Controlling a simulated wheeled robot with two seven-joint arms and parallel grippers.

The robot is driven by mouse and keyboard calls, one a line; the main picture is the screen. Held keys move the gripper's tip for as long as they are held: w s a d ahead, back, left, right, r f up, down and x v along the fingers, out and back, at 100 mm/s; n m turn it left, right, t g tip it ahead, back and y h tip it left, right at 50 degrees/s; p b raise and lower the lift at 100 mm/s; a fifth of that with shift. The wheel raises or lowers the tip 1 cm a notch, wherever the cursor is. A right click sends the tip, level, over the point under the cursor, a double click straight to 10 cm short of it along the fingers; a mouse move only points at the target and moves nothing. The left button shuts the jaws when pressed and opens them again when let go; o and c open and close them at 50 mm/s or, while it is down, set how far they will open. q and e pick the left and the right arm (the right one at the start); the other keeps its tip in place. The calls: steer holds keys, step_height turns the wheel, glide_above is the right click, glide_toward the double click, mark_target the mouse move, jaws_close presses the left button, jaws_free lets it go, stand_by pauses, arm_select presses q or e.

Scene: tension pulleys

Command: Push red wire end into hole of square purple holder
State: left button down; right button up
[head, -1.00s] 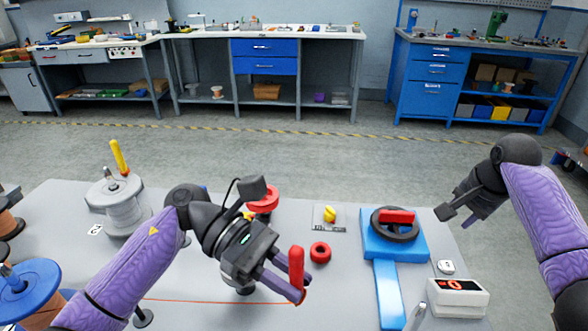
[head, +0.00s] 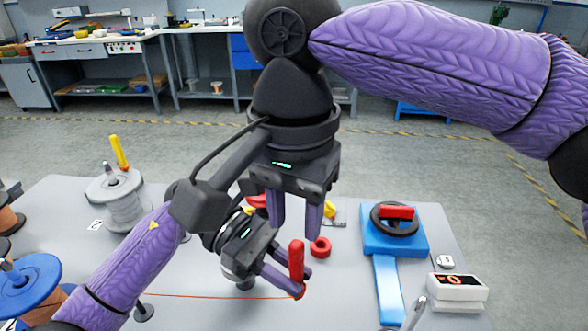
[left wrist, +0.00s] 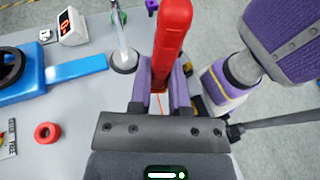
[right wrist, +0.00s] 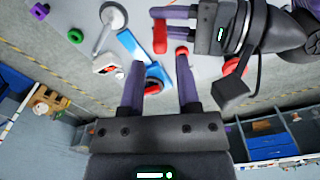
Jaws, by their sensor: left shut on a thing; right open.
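My left gripper (head: 284,284) is shut on the red wire end, a red upright handle (head: 297,260). It holds the handle above the table; the handle also shows in the left wrist view (left wrist: 172,32). A thin red wire (head: 205,296) runs left from it. My right gripper (head: 294,228) is open and empty, with its fingers pointing down just above and behind the left gripper. A small purple piece (right wrist: 40,11), perhaps the purple holder, shows at the upper left of the right wrist view. Its hole and shape are too small to tell. The head view does not show it.
A blue base with a black wheel (head: 408,222) and a white display box (head: 458,292) stand at right. A red ring (head: 319,247) lies near the right gripper's fingertips. Spools (head: 118,210) stand at left. A green ring (right wrist: 76,36) lies near the purple piece.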

mark_target(294, 244)
step_height(294, 244, down, 7)
steer(key=shift+r, duration=0.1)
steer(key=shift+c, duration=0.3)
jaws_close()
